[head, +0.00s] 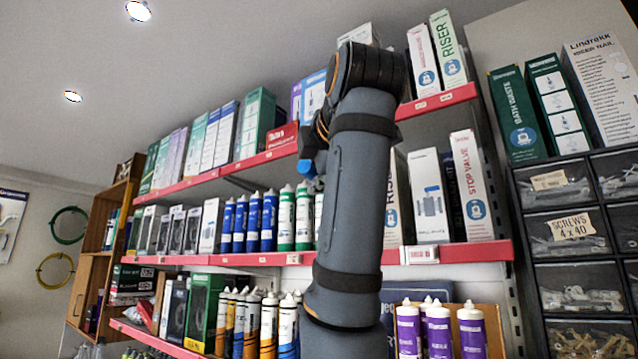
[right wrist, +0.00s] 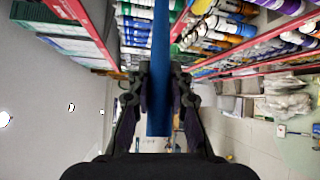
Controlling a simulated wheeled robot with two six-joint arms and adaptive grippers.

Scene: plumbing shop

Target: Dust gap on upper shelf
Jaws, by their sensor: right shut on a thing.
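My right gripper (head: 308,150) shows in the head view at the far end of my arm, partly hidden by it. In the right wrist view my right gripper (right wrist: 160,95) is shut on a long blue handle (right wrist: 160,50). A small blue end of this handle (head: 306,169) shows below the gripper in the head view. The head of the tool is not visible. The upper shelf (head: 440,101) has a red front edge and carries upright boxes on both sides of my arm. My arm hides the stretch between them. My left gripper is out of view.
A red box (head: 282,136) lies low at the shelf front, close to the gripper. The middle shelf (head: 465,252) below holds blue and green cartridges (head: 269,222) and tall boxes. A drawer cabinet (head: 560,230) stands at the right. The ceiling is close above.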

